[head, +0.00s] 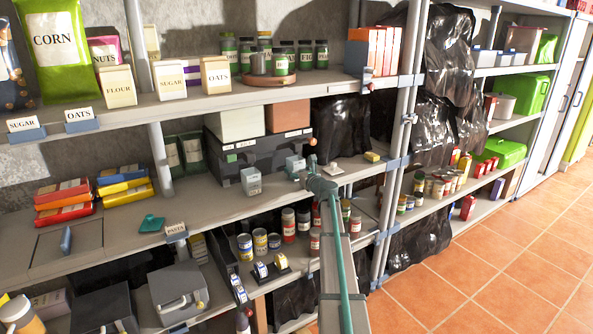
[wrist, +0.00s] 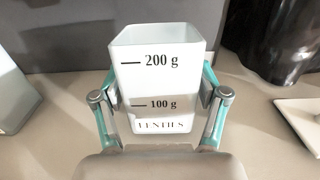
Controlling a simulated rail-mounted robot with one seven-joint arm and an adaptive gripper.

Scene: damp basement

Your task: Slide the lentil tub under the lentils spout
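The lentil tub (wrist: 160,85) is a white, square, tapered cup marked 100 g and 200 g, with a LENTILS label low on its front. It stands upright on the shelf. My gripper (wrist: 160,100) has one teal finger on each side of it, and the pads appear to press its sides. In the head view the tub (head: 294,163) shows small just beyond my gripper (head: 307,174). A dark dispenser box (head: 226,150) with small labels stands behind. I cannot make out the lentils spout; the tub's inside looks empty.
A second pale tub (head: 250,182) stands to the left, its edge also in the wrist view (wrist: 10,95). A flat white plate (head: 333,170) lies to the right. Black plastic sheeting (head: 340,130) hangs behind. A teal scoop (head: 151,223) lies farther left.

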